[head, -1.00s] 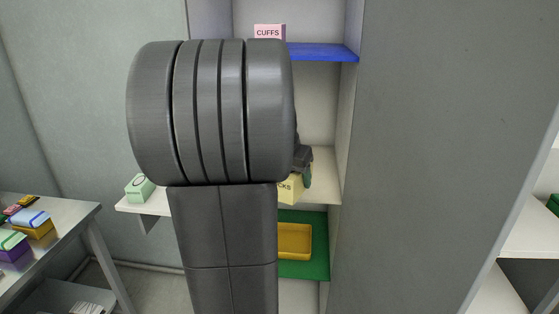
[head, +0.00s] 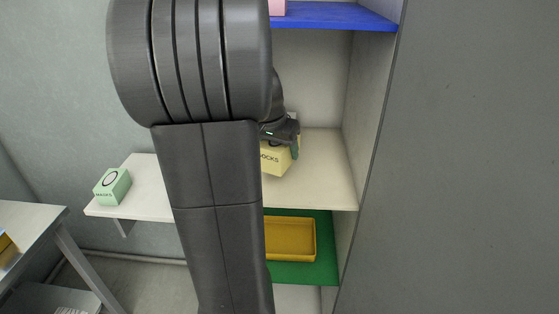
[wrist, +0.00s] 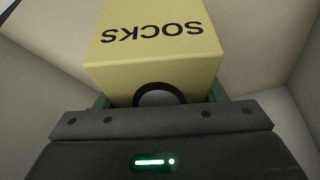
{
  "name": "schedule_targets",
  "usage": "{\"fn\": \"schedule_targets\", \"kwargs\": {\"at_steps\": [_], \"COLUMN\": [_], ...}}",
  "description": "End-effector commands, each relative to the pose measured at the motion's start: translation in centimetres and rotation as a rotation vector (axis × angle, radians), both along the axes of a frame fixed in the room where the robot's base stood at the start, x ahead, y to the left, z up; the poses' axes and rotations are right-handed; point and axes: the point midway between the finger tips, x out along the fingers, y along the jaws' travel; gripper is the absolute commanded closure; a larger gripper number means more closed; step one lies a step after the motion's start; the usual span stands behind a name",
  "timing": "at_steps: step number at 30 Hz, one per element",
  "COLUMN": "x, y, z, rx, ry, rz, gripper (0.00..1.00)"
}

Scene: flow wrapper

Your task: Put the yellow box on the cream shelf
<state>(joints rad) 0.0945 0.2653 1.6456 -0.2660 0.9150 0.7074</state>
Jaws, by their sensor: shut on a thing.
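The yellow box (head: 279,158), printed "SOCKS", is held in my gripper (head: 284,141) over the cream shelf (head: 322,175). In the wrist view the yellow box (wrist: 157,50) fills the space ahead of my gripper (wrist: 160,101), which is shut on it. My arm hides the box's left part in the head view. The box is at or just above the shelf's surface; I cannot tell whether it touches. The cream shelf is bare to the right of the box.
A green "MASKS" box (head: 112,187) stands on the cream surface at the left. A blue shelf (head: 345,16) with a pink box (head: 277,7) is above. Below is a green shelf (head: 326,245) with a yellow tray (head: 290,240). A grey wall bounds the right.

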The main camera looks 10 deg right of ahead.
Motion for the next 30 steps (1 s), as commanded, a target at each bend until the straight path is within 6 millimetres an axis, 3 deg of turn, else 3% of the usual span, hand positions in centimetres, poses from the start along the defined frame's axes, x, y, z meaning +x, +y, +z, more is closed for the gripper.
{"fn": "schedule_targets", "kwargs": {"at_steps": [12, 25, 26, 28, 30], "x": [0.0, 0.0, 0.0, 0.0, 0.0], "y": [0.0, 0.0, 0.0, 0.0, 0.0], "z": [-5.1, -5.9, -5.7, -5.7, -5.7], "rx": [0.000, -0.001, -0.001, -0.001, -0.001], "ry": [0.001, -0.001, -0.001, -0.001, -0.001], "rz": [0.000, 0.000, 0.000, 0.000, 0.000], "gripper": [0.61, 0.61, 0.31, 0.17, 0.15]}}
